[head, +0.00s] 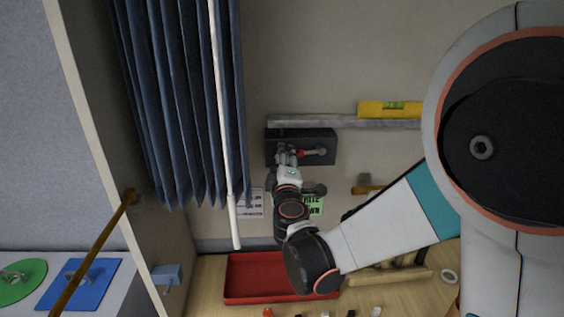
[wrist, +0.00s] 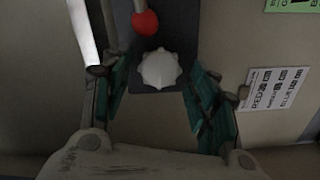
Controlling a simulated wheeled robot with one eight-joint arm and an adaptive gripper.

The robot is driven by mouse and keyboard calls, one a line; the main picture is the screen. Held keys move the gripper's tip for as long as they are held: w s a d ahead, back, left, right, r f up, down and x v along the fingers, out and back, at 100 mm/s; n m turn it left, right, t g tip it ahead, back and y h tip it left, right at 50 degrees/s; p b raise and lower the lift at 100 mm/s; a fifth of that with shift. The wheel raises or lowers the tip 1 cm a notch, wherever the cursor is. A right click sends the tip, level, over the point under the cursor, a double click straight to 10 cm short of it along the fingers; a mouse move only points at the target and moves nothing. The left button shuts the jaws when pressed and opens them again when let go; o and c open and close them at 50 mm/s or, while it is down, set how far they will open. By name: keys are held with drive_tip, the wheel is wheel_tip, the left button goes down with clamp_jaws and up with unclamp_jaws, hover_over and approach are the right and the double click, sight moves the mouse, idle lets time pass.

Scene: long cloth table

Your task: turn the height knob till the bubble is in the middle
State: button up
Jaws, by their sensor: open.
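A pale scalloped knob (wrist: 159,68) sits on a dark mounting plate (wrist: 176,18) in the wrist view. My gripper (wrist: 159,80) is open, with one teal-padded finger on each side of the knob and visible gaps to both. In the head view my gripper (head: 287,156) is at the left part of the dark box (head: 320,136) on the wall and hides the knob. A yellow spirit level (head: 372,109) lies on a grey rail (head: 340,122) above the box. Its vial (head: 393,105) is greenish; the bubble is too small to place.
A red-ended lever (wrist: 146,22) is close above the knob. A blue curtain (head: 180,100) and white rod (head: 222,130) hang left of the arm. A printed card (wrist: 272,90) is on the wall at right. A red tray (head: 262,298) lies below.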

drive_tip(key=s, duration=0.7)
drive_tip(key=shift+w, duration=0.1)
idle(1.3)
